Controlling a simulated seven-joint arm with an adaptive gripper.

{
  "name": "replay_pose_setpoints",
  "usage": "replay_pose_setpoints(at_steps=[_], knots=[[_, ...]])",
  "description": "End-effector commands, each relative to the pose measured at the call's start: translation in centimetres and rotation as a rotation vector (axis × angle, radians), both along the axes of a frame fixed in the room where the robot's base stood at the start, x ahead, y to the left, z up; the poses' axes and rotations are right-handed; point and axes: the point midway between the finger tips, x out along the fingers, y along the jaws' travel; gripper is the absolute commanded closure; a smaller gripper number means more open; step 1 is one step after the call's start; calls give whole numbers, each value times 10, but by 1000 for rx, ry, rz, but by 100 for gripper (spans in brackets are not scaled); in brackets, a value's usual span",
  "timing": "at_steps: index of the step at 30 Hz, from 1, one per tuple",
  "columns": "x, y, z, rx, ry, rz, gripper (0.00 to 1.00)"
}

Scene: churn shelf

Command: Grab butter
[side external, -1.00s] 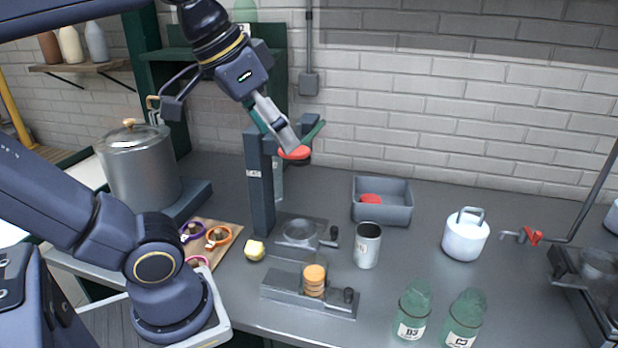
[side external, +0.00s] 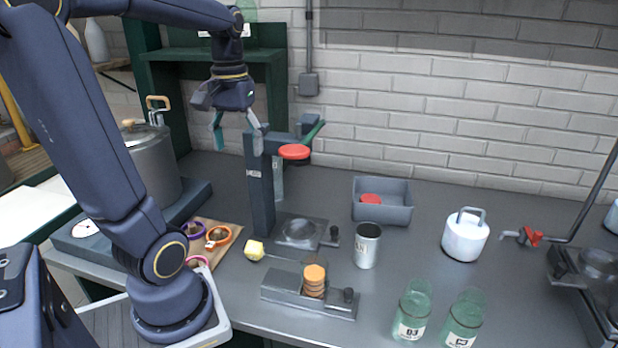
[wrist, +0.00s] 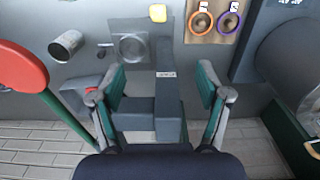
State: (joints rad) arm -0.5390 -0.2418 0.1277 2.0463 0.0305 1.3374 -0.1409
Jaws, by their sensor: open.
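The butter (side external: 255,249) is a small pale yellow block on the grey table, just left of the press base and right of the wooden board. It also shows at the top of the wrist view (wrist: 158,13). My gripper (side external: 238,148) is open and empty, high above the table, pointing down beside the upper part of the press column. In the wrist view the fingers (wrist: 160,88) are spread wide, with the dark press column between them and the butter well beyond them.
The press column (side external: 260,190) with its red disc (side external: 294,152) and green lever stands close to my gripper. A large metal pot (side external: 153,165) is at left. A metal cup (side external: 367,246) and grey bin (side external: 382,205) are at right. A board (side external: 222,246) holds coloured rings.

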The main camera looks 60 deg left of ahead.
Motion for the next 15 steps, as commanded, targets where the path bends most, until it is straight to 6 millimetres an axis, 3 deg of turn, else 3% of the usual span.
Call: replay_pose_setpoints(at_steps=[6,9,15], knots=[[-1,-1,-77,-4,7,-1,24],[-1,-1,-101,-4,5,-2,24],[0,-1,-131,-2,4,-2,24]])
